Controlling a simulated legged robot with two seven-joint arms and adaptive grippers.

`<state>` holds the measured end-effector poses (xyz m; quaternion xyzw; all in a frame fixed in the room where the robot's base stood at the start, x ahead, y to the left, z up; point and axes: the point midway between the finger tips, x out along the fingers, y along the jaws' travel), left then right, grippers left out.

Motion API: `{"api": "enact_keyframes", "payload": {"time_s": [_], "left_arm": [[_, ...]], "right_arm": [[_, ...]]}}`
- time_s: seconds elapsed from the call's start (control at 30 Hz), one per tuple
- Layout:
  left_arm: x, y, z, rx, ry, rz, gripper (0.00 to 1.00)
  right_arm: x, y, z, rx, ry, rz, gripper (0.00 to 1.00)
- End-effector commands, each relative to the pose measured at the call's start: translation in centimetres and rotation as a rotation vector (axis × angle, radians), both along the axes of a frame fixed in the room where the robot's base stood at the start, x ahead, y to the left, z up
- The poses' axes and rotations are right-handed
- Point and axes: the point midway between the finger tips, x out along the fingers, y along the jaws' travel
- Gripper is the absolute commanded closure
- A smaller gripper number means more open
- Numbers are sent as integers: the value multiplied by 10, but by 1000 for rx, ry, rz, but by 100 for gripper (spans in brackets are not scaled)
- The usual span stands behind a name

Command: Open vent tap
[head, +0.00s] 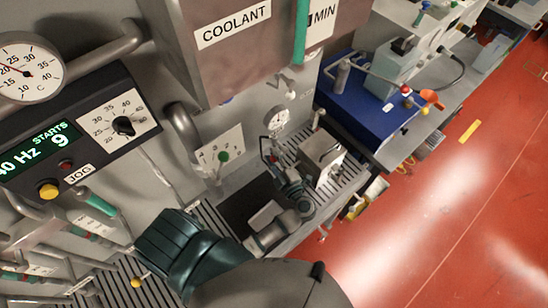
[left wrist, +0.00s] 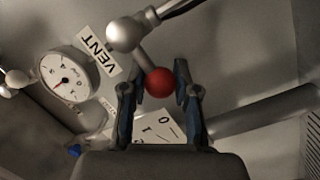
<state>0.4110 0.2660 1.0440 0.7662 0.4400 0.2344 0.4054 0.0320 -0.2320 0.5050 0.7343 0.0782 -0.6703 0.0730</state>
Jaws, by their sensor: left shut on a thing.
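In the left wrist view a red ball knob (left wrist: 160,82) sits on a short grey stem, between the fingertips of my left gripper (left wrist: 160,95). The gripper is shut on this knob. The stem runs up toward a larger grey ball (left wrist: 123,34). A white VENT label (left wrist: 98,56) is on the wall just left of the stem. In the head view my left gripper (head: 270,152) is small and close to the wall, below a round gauge (head: 276,121). The red knob cannot be made out there. My right gripper does not show.
The round gauge also shows in the left wrist view (left wrist: 68,80). A white dial plate (head: 219,155) with a green knob is left of the gripper. A metal COOLANT tank (head: 260,45) hangs above. A grey box (head: 321,158) stands to the right on the slatted bench.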

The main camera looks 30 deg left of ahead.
Motion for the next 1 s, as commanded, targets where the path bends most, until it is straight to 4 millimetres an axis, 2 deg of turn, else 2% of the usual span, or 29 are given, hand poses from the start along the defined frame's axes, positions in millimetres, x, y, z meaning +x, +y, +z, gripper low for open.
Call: {"api": "enact_keyframes", "payload": {"time_s": [0.37, 1.0], "left_arm": [[1, -4, -9, -36, -87, -6, 100], [7, -9, -30, -177, -494, -10, 100]], "right_arm": [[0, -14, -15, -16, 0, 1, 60], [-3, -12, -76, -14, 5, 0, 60]]}}
